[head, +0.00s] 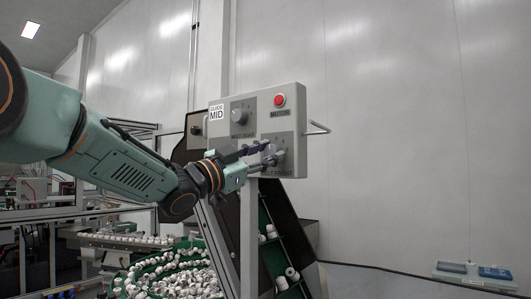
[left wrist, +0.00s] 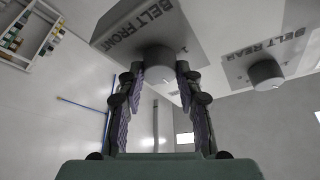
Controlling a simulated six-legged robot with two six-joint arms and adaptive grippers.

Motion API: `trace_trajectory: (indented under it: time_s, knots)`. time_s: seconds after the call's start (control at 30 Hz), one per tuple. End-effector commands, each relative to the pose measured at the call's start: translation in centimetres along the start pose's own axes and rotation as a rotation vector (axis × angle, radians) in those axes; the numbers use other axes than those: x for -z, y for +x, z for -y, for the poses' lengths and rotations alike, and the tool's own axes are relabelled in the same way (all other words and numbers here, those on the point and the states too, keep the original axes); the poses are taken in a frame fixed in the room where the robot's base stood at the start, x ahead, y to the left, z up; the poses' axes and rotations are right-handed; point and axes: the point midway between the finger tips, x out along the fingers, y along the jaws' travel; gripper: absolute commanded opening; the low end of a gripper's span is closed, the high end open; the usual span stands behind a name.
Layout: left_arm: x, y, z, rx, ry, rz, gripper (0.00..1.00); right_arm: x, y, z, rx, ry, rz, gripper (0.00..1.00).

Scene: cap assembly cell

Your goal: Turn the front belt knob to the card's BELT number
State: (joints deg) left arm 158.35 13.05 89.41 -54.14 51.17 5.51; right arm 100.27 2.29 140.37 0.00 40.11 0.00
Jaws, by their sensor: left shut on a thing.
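The front belt knob (left wrist: 158,58) is a grey cylinder under the label BELT FRONT in the left wrist view. My left gripper (head: 265,153) reaches the lower right of the grey control box (head: 291,97), and its fingers are shut on this knob. The fingers also show in the left wrist view (left wrist: 160,84), one on each side of the knob. They hide most of the knob in the head view, and its pointer and number cannot be read. A white card (head: 216,112) on the box reads GUIDE MID; no BELT number is legible. My right gripper is not in view.
The rear belt knob (head: 239,115) sits above and left of the gripper; it also shows in the left wrist view (left wrist: 266,74). A red motor button (head: 280,100) is above. A handle (head: 317,128) juts from the box's right side. White caps fill a green bowl (head: 150,268) below.

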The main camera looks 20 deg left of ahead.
Motion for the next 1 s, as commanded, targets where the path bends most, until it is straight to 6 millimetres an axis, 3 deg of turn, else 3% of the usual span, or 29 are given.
trace_trajectory:
  time_s: [0.47,0.5,0.77,1.0]
  knots:
    - [-0.24,-0.01,-0.07,-0.007,0.014,0.006,0.03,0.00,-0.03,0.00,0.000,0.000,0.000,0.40]
    - [-0.24,-0.01,-0.07,-0.007,0.013,0.006,0.36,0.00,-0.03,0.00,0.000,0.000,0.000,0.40]
    - [-0.12,0.00,-0.03,-0.006,0.014,0.003,0.58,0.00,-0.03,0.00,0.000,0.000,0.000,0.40]
    - [-0.03,0.00,0.00,-0.006,0.014,0.001,0.58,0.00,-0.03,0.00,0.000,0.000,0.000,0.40]
